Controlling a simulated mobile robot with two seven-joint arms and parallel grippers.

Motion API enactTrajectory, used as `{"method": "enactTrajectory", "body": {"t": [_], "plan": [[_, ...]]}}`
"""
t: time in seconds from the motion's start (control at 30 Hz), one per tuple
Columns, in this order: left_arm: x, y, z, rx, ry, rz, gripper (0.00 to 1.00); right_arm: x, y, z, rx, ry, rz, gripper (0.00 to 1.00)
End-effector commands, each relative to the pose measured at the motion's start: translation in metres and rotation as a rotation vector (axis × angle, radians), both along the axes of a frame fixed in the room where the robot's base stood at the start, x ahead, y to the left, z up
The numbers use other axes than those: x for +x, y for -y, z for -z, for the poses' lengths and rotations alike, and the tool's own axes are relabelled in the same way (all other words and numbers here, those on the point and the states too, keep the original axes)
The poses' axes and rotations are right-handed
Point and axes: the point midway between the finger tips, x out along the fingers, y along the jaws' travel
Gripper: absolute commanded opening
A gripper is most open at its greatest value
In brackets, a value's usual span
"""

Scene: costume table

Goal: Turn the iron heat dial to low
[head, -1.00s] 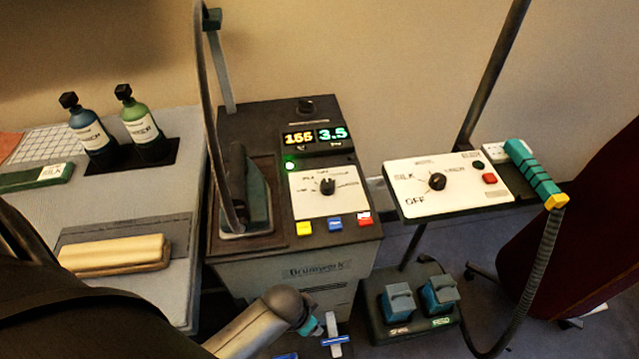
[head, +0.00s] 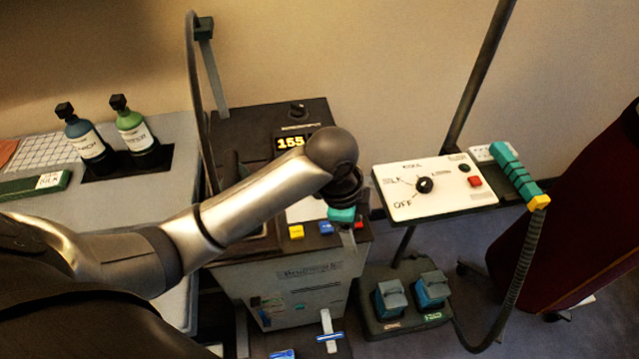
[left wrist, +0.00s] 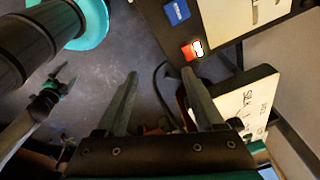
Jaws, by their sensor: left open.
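The iron station (head: 295,275) stands in the middle of the head view with a lit yellow 155 display (head: 291,142). My left forearm covers its dial and most of its white dial plate (head: 305,212). A corner of that plate shows in the left wrist view (left wrist: 240,14), without the dial. To the right, a second white panel (head: 405,203) with a black knob (head: 424,185) carries SILK and OFF labels. My left gripper (left wrist: 160,75) is open and empty, with its fingers near the station's red button (left wrist: 193,49) in the wrist picture. My right gripper is not seen.
A teal handle (head: 514,171) on a hose stands right of the second panel. Blue pedals (head: 432,290) are on the floor below. Two bottles (head: 133,130) stand on the left table. A dark red form (head: 570,235) is at far right.

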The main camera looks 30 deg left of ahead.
Motion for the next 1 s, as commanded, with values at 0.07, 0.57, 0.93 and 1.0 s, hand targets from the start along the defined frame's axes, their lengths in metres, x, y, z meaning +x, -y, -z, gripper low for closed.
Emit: {"method": "enactTrajectory", "body": {"t": [0.07, 0.57, 0.93, 1.0], "plan": [[0.021, -0.015, -0.012, 0.05, -0.003, 0.086, 0.69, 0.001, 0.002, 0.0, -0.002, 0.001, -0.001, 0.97], [0.09, -0.109, -0.097, 0.199, -0.086, 0.366, 0.69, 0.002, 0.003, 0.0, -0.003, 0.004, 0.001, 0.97], [0.093, -0.117, -0.077, 0.199, -0.097, 0.384, 0.69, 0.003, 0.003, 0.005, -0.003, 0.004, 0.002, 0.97], [0.093, -0.117, -0.062, 0.2, -0.097, 0.384, 0.69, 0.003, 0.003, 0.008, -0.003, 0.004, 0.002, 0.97]]}}
